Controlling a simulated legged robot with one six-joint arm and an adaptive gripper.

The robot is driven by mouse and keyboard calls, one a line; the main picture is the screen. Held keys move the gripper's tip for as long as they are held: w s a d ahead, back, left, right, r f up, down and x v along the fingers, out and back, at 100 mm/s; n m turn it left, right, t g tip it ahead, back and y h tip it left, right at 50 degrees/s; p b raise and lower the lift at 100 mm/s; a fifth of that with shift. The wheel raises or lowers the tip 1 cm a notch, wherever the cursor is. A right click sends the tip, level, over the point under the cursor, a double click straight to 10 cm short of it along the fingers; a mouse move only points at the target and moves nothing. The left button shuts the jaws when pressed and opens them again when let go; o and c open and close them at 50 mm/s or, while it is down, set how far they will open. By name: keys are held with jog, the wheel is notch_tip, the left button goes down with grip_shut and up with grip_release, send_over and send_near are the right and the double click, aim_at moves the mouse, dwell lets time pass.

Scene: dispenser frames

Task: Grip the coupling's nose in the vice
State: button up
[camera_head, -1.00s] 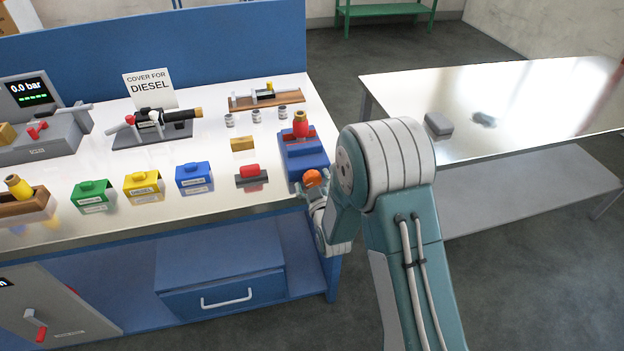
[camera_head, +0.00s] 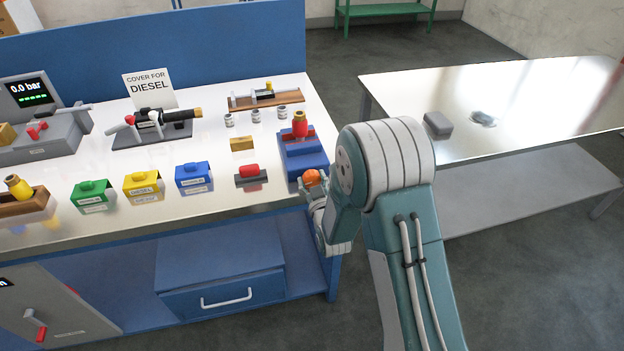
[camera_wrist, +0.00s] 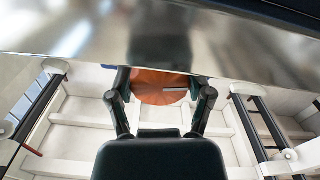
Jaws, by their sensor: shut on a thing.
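The blue vice (camera_head: 304,164) stands at the right front corner of the white bench, with red jaws on top. The coupling (camera_head: 300,124), red with a tan upper end, stands upright at these jaws. Whether the jaws touch its nose is too small to tell. My gripper (camera_head: 312,184) is at the vice's front, beyond the bench edge, shut on the orange round knob (camera_head: 312,177). In the wrist view the knob (camera_wrist: 160,92) shows as an orange disc with a grey bar, between the two fingers of my gripper (camera_wrist: 160,95). My arm hides part of the gripper in the head view.
A red piece on a dark base (camera_head: 250,175) and a brass block (camera_head: 242,144) lie left of the vice. Blue (camera_head: 194,178), yellow (camera_head: 143,187) and green (camera_head: 93,196) covers line the bench front. A metal table (camera_head: 540,90) stands to the right, across a gap.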

jog(key=m, duration=0.6)
jog(key=shift+w+m, duration=0.1)
jog(key=shift+m, duration=0.3)
dwell(0.3)
jog(key=o, duration=1.1)
jog(key=shift+o, duration=0.2)
jog(key=v, duration=1.2)
